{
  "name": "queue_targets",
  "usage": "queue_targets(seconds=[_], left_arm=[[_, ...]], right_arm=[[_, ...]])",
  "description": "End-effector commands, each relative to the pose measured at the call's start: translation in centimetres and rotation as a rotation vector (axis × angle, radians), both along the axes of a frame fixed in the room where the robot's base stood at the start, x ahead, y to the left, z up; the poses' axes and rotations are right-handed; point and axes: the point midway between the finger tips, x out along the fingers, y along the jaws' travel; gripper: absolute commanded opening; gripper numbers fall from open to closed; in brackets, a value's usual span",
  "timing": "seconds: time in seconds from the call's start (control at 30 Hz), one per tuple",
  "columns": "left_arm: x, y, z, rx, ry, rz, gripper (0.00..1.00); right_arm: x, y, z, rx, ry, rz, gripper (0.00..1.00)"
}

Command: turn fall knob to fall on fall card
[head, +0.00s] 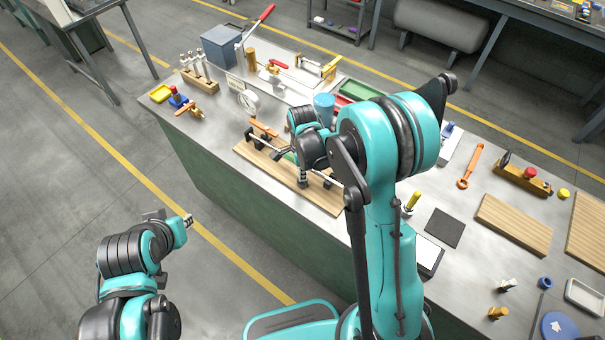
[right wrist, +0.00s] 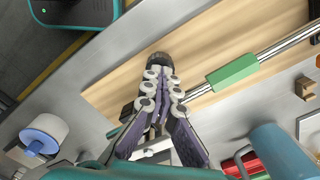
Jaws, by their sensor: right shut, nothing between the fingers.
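A wooden board (head: 262,164) lies along the near edge of the green-sided bench, with a metal rod and a green block (right wrist: 233,73) on the rod. My right gripper (head: 303,182) is over this board, its fingers shut with nothing between them. In the right wrist view, a dark round ribbed knob (right wrist: 160,60) shows just at the fingertips; I cannot tell whether they touch it. No card marked fall is readable; my right arm hides part of the bench. My left gripper (head: 172,218) hangs over the floor, away from the bench; its jaw opening is unclear.
A blue cup (head: 324,104) stands behind the board and also shows in the right wrist view (right wrist: 275,150). A white round gauge-like part (head: 249,101) stands nearby. A dark square pad (head: 445,228) and more boards lie to the right. The floor at left is clear.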

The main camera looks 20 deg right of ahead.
Motion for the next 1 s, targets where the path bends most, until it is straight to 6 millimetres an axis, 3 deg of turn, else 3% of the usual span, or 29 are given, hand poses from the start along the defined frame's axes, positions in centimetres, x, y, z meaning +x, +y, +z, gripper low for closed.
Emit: queue_targets(seconds=[0.23,0.53,0.8,1.0], left_arm=[[0.0,0.0,-1.6,0.0,0.0,0.0,0.21],[0.0,0.0,-1.6,0.0,0.0,0.0,0.21],[0.0,0.0,-2.7,0.0,0.0,0.0,0.21],[0.0,0.0,-2.7,0.0,0.0,0.0,0.21]], right_arm=[[0.0,0.0,-0.2,0.0,0.0,0.387,0.0],[0.0,0.0,-0.1,0.0,0.0,0.449,0.0],[0.0,0.0,-0.1,0.0,0.0,0.776,0.0],[0.0,0.0,0.0,0.0,0.0,0.823,0.0]])
